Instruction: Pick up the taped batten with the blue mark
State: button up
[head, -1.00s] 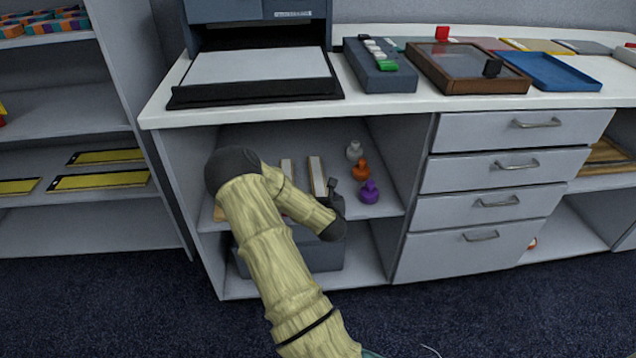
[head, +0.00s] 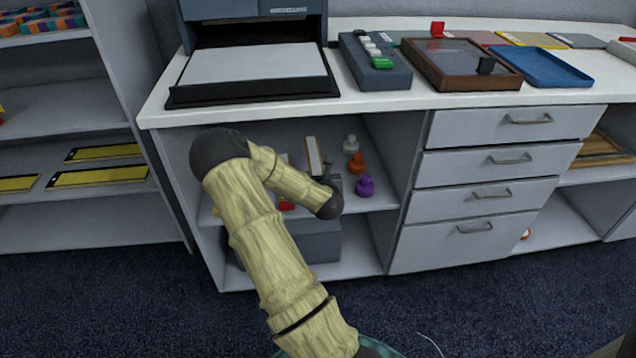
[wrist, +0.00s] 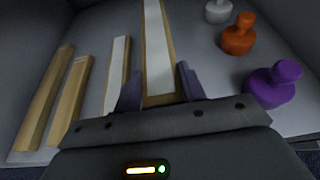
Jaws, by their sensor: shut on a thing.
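A long wooden batten with a white top face (wrist: 158,45) lies between the two fingers of my gripper (wrist: 160,85) in the wrist view. The gripper is shut on this batten near its closer end. In the head view the same batten (head: 314,155) shows above the lower shelf of the cabinet, and my gripper (head: 333,183) is partly hidden by my arm. No blue mark shows on the visible part of the batten. To its left in the wrist view are a shorter white-topped batten (wrist: 117,75) and two plain wooden battens (wrist: 72,100).
A grey knob (head: 350,144), an orange knob (head: 357,164) and a purple knob (head: 365,187) stand to the right of the batten. The cabinet's side walls and countertop (head: 375,107) enclose the shelf. A grey box (head: 320,245) sits below it.

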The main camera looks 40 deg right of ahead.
aim_at(318, 166)
notch_tip(318, 166, up, 4)
jog(key=shift+f+p, duration=0.1)
jog(key=shift+p, duration=0.4)
jog(key=shift+w+a+f, duration=0.1)
